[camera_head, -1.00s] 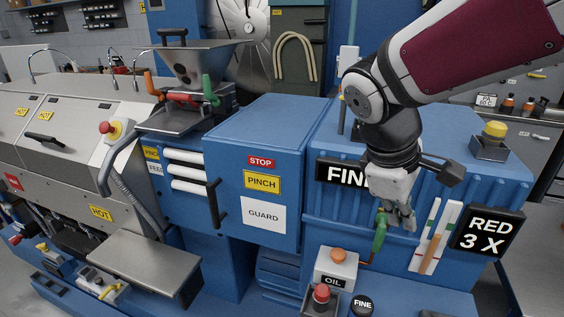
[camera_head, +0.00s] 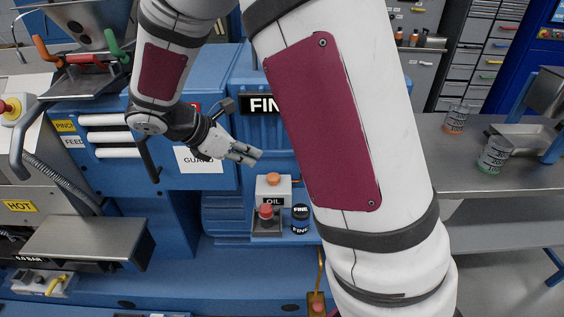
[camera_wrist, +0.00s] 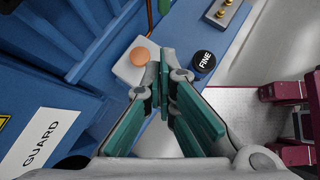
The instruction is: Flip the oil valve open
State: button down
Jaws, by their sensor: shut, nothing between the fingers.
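The white oil box (camera_head: 272,187) with an orange knob (camera_head: 273,179) and an OIL label sits on the blue machine, left of my arm. It also shows in the wrist view (camera_wrist: 128,70), just beyond my fingertips. My gripper (camera_head: 250,156) is shut and empty, pointing right, a little above and left of the box in the head view. The green valve handle is hidden behind my arm in the head view. A bit of green (camera_wrist: 163,6) beside a thin brown pipe (camera_wrist: 150,16) shows at the wrist view's top edge; the handle's position cannot be told.
A red button (camera_head: 265,211) and a black FINE knob (camera_head: 300,212) stand close by the oil box. The GUARD panel (camera_head: 200,160) is behind my wrist. My large upper arm blocks the middle of the head view.

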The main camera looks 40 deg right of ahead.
jog(key=d+r+p+x, duration=0.2)
jog(key=x, duration=1.1)
jog(key=shift+p, duration=0.3)
